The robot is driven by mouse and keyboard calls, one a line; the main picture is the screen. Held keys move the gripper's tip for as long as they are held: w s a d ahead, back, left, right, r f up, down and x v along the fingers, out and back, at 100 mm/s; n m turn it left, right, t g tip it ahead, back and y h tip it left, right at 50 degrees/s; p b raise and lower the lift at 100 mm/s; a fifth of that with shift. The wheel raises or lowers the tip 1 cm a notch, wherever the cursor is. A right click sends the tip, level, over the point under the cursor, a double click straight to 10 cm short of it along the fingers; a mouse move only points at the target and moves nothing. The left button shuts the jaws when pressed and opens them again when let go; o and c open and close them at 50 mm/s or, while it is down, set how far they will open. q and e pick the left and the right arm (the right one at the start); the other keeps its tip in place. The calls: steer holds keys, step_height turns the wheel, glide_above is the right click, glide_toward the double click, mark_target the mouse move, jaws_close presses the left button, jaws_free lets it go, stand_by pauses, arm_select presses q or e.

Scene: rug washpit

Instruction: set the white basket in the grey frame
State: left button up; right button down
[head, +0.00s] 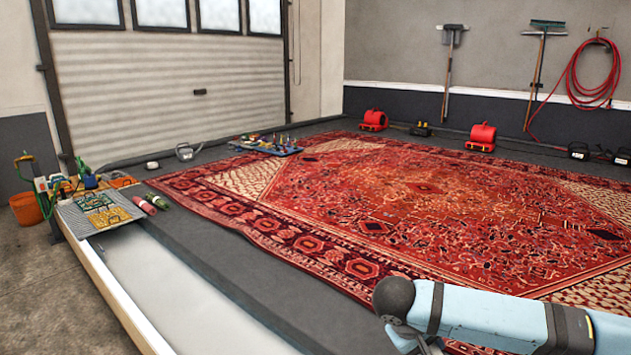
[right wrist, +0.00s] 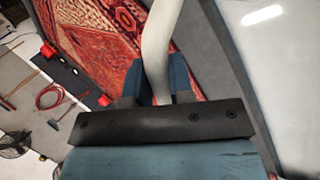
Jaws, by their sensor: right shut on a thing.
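In the right wrist view my right gripper (right wrist: 156,88) is shut on a pale, curved bar (right wrist: 158,45) that runs up out of the top of the picture. No more of the held thing shows, so I cannot tell whether the bar is part of the white basket. In the head view my right arm comes in from the right, and its gripper is mostly cut off by the bottom edge. My left gripper is not in view. I cannot make out a white basket or a grey frame in the head view.
A large red patterned rug (head: 420,200) covers the dark floor. A white ledge (head: 185,300) runs along the front left, with a grey board (head: 75,222) bearing yellow and green pieces at its far end. Two red blowers (head: 481,138) stand at the back.

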arm_select(q)
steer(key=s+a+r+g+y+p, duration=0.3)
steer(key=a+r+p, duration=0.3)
steer(key=p, duration=1.9)
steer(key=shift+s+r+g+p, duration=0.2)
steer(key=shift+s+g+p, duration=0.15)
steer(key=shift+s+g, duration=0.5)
arm_select(e)
steer(key=s+d+r+n+t+y, duration=0.1)
steer(key=s+r+n+t, duration=0.1)
steer(key=r, duration=1.2)
steer(key=s+d+r+n+t+y, duration=0.1)
steer(key=r+n, duration=0.4)
steer(key=r, duration=0.9)
steer(key=shift+s+d+r+n+t+y, duration=0.3)
steer(key=shift+s+d+r+t, duration=0.05)
steer(key=shift+s+r+t, duration=0.1)
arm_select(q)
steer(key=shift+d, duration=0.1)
arm_select(e)
steer(key=shift+d, duration=0.1)
